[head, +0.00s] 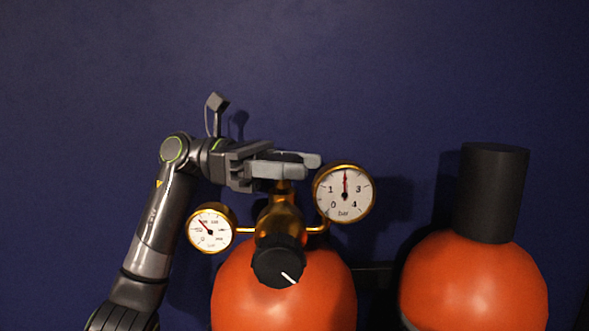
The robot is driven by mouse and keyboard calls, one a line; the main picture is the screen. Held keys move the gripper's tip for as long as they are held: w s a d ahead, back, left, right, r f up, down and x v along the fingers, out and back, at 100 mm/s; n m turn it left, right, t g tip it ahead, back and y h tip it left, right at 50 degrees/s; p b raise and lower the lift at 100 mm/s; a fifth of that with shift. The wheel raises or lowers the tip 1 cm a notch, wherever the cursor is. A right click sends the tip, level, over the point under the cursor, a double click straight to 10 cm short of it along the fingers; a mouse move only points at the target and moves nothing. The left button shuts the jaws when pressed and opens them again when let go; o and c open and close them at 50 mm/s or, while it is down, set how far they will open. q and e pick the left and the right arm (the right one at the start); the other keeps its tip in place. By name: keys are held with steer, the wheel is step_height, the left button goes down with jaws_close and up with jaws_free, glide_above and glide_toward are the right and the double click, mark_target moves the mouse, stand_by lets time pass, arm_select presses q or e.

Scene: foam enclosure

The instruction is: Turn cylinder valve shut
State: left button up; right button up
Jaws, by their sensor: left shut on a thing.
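An orange gas cylinder (285,298) stands upright at the lower middle of the head view. A brass regulator (283,216) sits on its top, with a black knob (277,263) bearing a white mark that points to the lower right. My left gripper (298,163) reaches in from the left above the regulator. Its fingers are shut on the cylinder valve at the top of the brass stem (284,186); the fingers hide most of the valve. My right gripper is not in view.
A large gauge (344,194) is right of the stem, close under my fingertips, its red needle pointing straight up. A smaller gauge (211,228) is at the left, near my forearm. A second orange cylinder (474,285) with a black cap (492,193) stands at the right. A dark blue wall is behind.

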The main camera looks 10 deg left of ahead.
mark_target(293, 157)
arm_select(q)
steer(key=shift+m+g, duration=0.5)
steer(key=shift+g, duration=0.2)
steer(key=shift+s+g+y, duration=0.1)
steer(key=shift+g+y, duration=0.2)
steer(key=o, duration=1)
steer(key=shift+c, duration=0.2)
steer(key=shift+r, duration=0.6)
step_height(293, 157, up, 9)
steer(key=shift+f+b, duration=0.1)
steer(key=shift+b, duration=0.95)
